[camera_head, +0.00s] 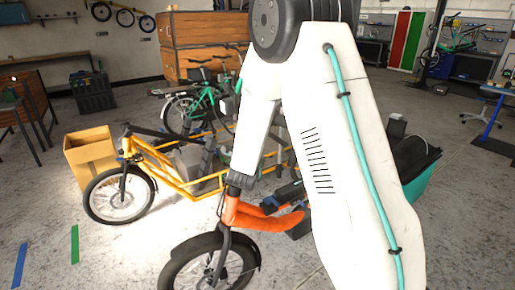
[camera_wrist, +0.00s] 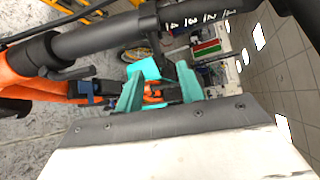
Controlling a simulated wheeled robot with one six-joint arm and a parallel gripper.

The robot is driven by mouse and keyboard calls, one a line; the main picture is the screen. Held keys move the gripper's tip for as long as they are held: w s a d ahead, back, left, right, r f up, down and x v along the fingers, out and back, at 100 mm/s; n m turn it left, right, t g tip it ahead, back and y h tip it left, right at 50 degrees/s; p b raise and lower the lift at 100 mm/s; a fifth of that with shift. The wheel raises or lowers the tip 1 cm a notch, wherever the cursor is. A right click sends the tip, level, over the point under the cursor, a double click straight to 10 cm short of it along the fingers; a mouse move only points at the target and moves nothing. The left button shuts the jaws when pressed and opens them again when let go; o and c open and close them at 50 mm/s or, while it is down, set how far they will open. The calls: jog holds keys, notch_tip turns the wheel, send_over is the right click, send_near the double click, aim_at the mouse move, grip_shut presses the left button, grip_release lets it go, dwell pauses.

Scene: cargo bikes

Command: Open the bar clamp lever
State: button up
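The orange cargo bike (camera_head: 262,219) stands in front of me; my white arm hides its right part. In the wrist view, its orange frame (camera_wrist: 22,78) is at the left. A black tube (camera_wrist: 108,38) marked with numbers runs from a black collar (camera_wrist: 38,54) to the upper right. A short black lever-like piece (camera_wrist: 72,73) sticks out beside the collar; I cannot tell for sure that it is the bar clamp lever. Orange and dark parts show between the fingers, and contact is unclear.
A yellow cargo bike (camera_head: 178,171) stands behind the orange one, with a cardboard box (camera_head: 91,154) at its left. A teal cargo box (camera_head: 422,180) is right of my arm. Wooden crates (camera_head: 205,43) stand at the back.

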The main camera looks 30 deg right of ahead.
jog(key=x, duration=0.6)
jog(key=shift+w, duration=0.1)
jog(key=shift+d, duration=0.1)
grip_shut()
